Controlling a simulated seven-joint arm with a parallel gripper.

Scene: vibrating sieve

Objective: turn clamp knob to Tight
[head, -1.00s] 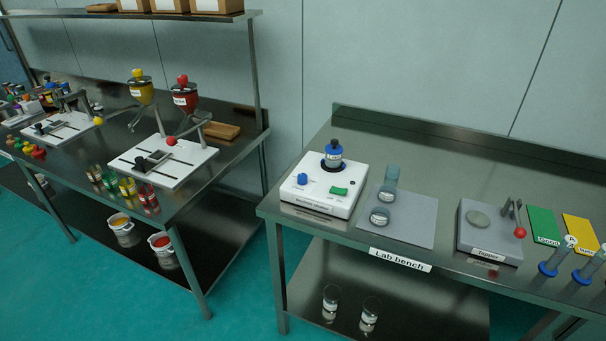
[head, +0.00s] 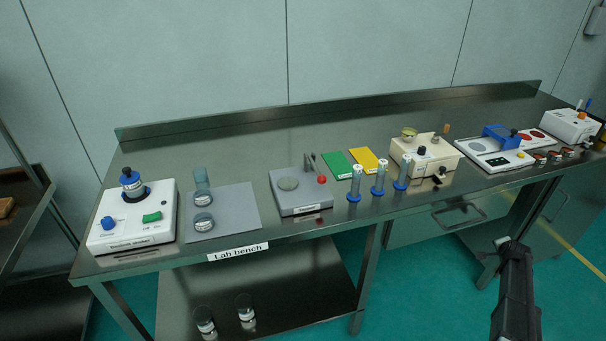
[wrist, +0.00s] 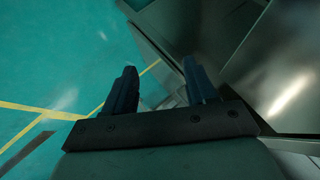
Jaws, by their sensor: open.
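My gripper (wrist: 160,88) is open and empty in the wrist view, its two dark fingers apart over the teal floor beside the bench. In the head view my dark arm shows at the lower right, in front of the bench and far from its left end. No knob clearly marked Tight can be read. A white shaker (head: 133,225) stands at the left end of the bench. It has a blue knob (head: 106,223) on its front left, a green switch (head: 152,217) and a blue-capped jar (head: 131,183) on top. The knob's setting is too small to tell.
The lab bench (head: 240,152) also carries a grey mat (head: 232,204) with glass cups, a tapper (head: 301,205), green and yellow cards, blue-based tubes (head: 379,180), a cream instrument box (head: 425,158) and a white-and-blue device (head: 500,152). The bench's rear strip is clear.

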